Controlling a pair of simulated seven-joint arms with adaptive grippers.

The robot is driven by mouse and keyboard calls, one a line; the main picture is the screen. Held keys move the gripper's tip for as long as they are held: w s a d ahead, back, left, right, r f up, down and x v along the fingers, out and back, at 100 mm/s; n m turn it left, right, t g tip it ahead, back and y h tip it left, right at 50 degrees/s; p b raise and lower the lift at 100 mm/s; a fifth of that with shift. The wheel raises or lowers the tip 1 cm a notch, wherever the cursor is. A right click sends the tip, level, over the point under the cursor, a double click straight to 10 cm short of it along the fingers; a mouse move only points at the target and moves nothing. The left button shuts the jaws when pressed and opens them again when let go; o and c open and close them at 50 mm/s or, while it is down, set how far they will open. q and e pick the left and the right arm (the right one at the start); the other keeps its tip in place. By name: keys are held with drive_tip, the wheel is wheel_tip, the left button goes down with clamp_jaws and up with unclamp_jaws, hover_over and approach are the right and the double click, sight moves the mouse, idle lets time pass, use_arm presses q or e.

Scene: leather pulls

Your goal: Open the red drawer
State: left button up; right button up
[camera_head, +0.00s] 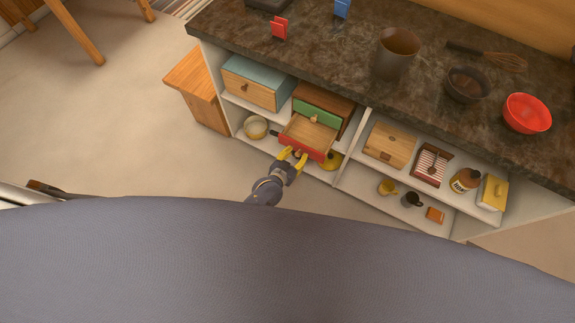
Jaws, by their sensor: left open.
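The red drawer (302,148) is pulled out from a small wooden chest (325,97) on the upper shelf under the counter. Its red front faces me and its wooden inside looks empty. A green drawer (318,116) sits above it in the same chest. My left gripper (293,157), with yellow fingers, is open at the red front, close to the drawer's pull. The fingers partly cover the pull, and I cannot tell whether they touch it. My right gripper is not in view.
The dark stone counter (340,50) above holds a brown pot (396,52), a dark bowl (467,84), a red bowl (526,113) and a whisk. A blue-topped box (257,83) stands left of the chest. A pan (256,127) and yellow pot (332,160) sit below.

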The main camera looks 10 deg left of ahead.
use_arm(q)
drive_tip(key=v, duration=1)
drive_tip(key=shift+s, duration=0.2)
drive_tip(key=shift+r, duration=0.1)
drive_tip(key=s+a+f+g+y, duration=0.2)
drive_tip(key=s+a+f+g, duration=0.3)
drive_tip(key=s+f, duration=0.85)
drive_tip(key=s+a+f+g+y, duration=0.1)
drive_tip(key=s+a+f+g, duration=0.35)
drive_tip(key=s+f, duration=0.9)
drive_tip(key=s+a+f+g, duration=0.1)
drive_tip(key=s+a+f, duration=0.1)
drive_tip(key=s, duration=0.5)
drive_tip(key=s+a+f+g+y, duration=0.1)
drive_tip(key=s+a+f, duration=0.2)
drive_tip(key=s+a, duration=0.2)
drive_tip(key=shift+s+f, duration=0.2)
drive_tip(key=shift+s, duration=0.7)
